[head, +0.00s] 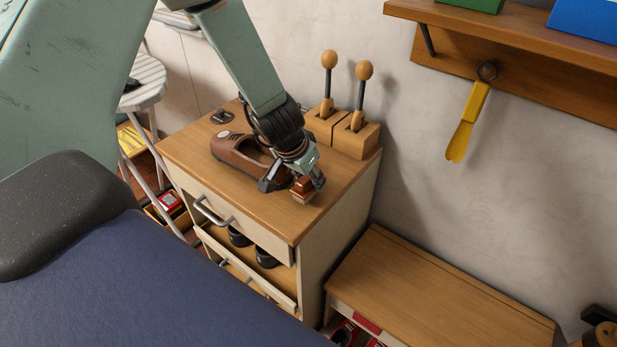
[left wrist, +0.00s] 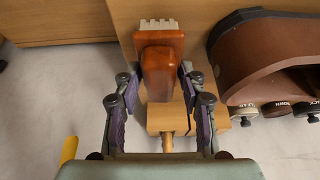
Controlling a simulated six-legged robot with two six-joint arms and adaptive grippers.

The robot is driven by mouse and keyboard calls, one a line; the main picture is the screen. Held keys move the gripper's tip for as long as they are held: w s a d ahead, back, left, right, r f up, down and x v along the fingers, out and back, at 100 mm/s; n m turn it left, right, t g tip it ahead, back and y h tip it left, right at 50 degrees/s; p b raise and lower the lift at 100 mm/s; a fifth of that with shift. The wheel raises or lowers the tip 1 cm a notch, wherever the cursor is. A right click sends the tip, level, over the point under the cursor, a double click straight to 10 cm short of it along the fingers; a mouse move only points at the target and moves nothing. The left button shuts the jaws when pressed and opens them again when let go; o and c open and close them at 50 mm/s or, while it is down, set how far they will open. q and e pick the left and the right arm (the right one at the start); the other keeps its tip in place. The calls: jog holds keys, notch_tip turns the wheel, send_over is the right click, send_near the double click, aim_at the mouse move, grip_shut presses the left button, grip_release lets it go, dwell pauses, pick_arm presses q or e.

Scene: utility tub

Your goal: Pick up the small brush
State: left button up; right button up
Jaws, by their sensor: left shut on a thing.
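The small brush (head: 303,190) has a reddish-brown wooden body and pale bristles. It is at the front right part of the wooden cabinet top (head: 190,150). My left gripper (head: 293,180) reaches down from above and is shut on the brush. In the left wrist view the brush (left wrist: 160,62) sits between the two fingers of the left gripper (left wrist: 158,78), with its bristles pointing away from the gripper. I cannot tell whether the bristles touch the cabinet top. My right gripper is not in view.
A brown shoe-shaped object (head: 228,147) lies close beside the left gripper. Two ball-topped levers on wooden blocks (head: 355,138) stand behind it. A yellow scraper (head: 466,120) hangs from the wall shelf (head: 520,50). A lower wooden top (head: 430,290) at right is clear.

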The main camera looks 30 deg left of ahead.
pick_arm(q)
notch_tip(320, 180, up, 16)
jog(key=p, duration=1.5)
jog(key=shift+r, duration=0.25)
jog(key=o, duration=0.7)
jog(key=shift+c, duration=0.2)
jog(key=c, duration=0.5)
